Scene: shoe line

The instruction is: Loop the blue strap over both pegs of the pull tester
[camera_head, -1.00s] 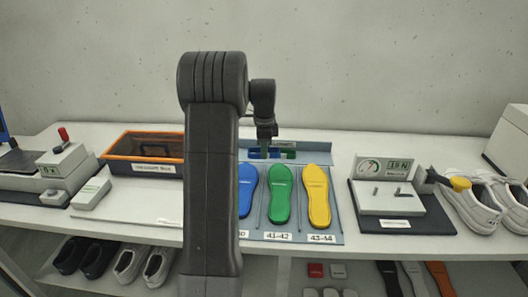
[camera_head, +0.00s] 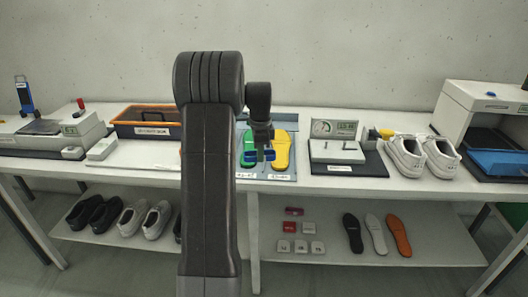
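The pull tester (camera_head: 336,151) stands right of centre on the table. My gripper (camera_head: 260,156) is left of the tester, in front of the green and yellow insoles, pointing down. Blue shows on both sides of its tip; I cannot tell whether this is the strap or the fingers. No blue strap can be made out for certain elsewhere. My arm hides part of the table.
White shoes (camera_head: 422,155) stand right of the tester, with a yellow-ended tool (camera_head: 386,133) between. Green (camera_head: 250,140) and yellow (camera_head: 282,150) insoles lie in a tray. An orange-rimmed bin (camera_head: 148,119) is at left. A white machine (camera_head: 487,105) stands far right.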

